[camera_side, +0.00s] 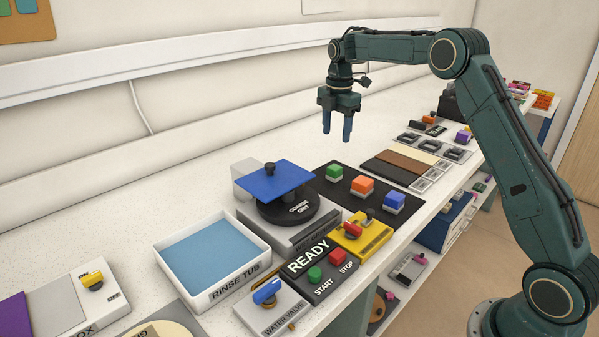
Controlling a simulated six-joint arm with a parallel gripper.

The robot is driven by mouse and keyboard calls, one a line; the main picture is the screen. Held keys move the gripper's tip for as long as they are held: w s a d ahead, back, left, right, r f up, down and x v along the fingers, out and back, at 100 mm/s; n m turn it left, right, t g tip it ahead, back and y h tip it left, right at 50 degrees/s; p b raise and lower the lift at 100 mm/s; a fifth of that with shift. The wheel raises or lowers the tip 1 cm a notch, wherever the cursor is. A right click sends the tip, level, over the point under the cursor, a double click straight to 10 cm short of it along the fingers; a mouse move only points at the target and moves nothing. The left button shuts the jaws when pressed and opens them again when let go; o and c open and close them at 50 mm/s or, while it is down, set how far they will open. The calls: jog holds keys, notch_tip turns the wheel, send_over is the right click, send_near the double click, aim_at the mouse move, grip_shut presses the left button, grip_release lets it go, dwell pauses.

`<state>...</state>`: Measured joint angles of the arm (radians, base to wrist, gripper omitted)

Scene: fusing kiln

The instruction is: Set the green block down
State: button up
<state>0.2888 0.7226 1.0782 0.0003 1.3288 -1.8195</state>
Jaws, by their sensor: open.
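The green block (334,173) stands on a black mat (327,188), at the left end of a row with an orange block (362,186) and a blue block (394,202). My gripper (337,138) is above and apart from the green block, pointing down. Its two fingers are spread, with nothing between them.
Left of the mat stands a machine with a blue plate (275,181) on top. A yellow switch box (361,238), a READY panel with buttons (318,270), a water valve (267,304) and a rinse tub (212,262) are nearer. Coloured sheets (407,161) lie to the right.

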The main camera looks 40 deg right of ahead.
jog(key=s+a+r+m+t, duration=0.1)
jog(key=s+a+r+m, duration=0.4)
jog(key=s, duration=0.4)
jog(key=s+a+r+m+t, duration=0.2)
jog(key=s+a+r+m, duration=0.2)
jog(key=s+a+r, duration=0.3)
jog(key=s+a+f+m, duration=0.1)
jog(key=s+m, duration=0.2)
jog(key=s, duration=0.4)
jog(key=s+a+f+m+t, duration=0.1)
jog(key=s+a+f+m, duration=0.1)
jog(key=s, duration=0.5)
jog(key=s+a+f+m+t, duration=0.1)
jog(key=s+m, duration=0.2)
jog(key=s, duration=0.4)
jog(key=shift+s+a+f+m, duration=0.25)
jog(key=shift+s+f+m, duration=0.05)
jog(key=shift+f, duration=0.1)
